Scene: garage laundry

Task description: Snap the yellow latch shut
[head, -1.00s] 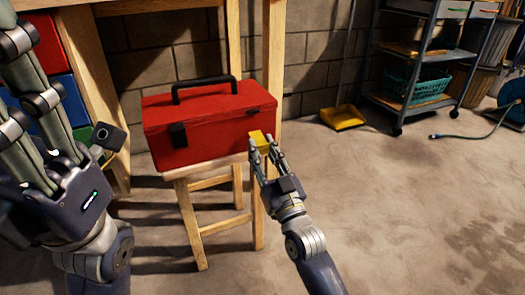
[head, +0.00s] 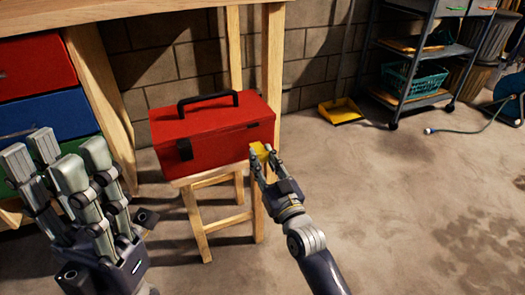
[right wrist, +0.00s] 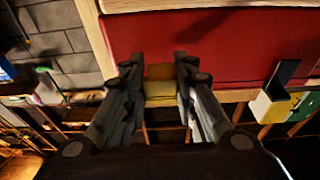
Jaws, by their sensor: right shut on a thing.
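A red toolbox (head: 215,128) with a black handle stands on a wooden stool (head: 206,212). A black latch (head: 184,149) is on its front left. The yellow latch (head: 258,151) is at the front right of the toolbox, partly hidden by my fingers. My right gripper (head: 265,161) is shut on it. In the right wrist view, the yellow latch (right wrist: 160,84) sits between the two fingers, against the red toolbox wall (right wrist: 225,55). I cannot tell whether the latch is engaged. My left gripper (head: 75,165) is open and empty, left of the stool, with its fingers pointing up.
A wooden bench with red (head: 35,62) and blue (head: 45,115) drawers stands at the left. A yellow dustpan (head: 341,110) lies by the wall. A shelf cart (head: 420,97) with a teal basket (head: 412,80) is at the back right. The floor in front is clear.

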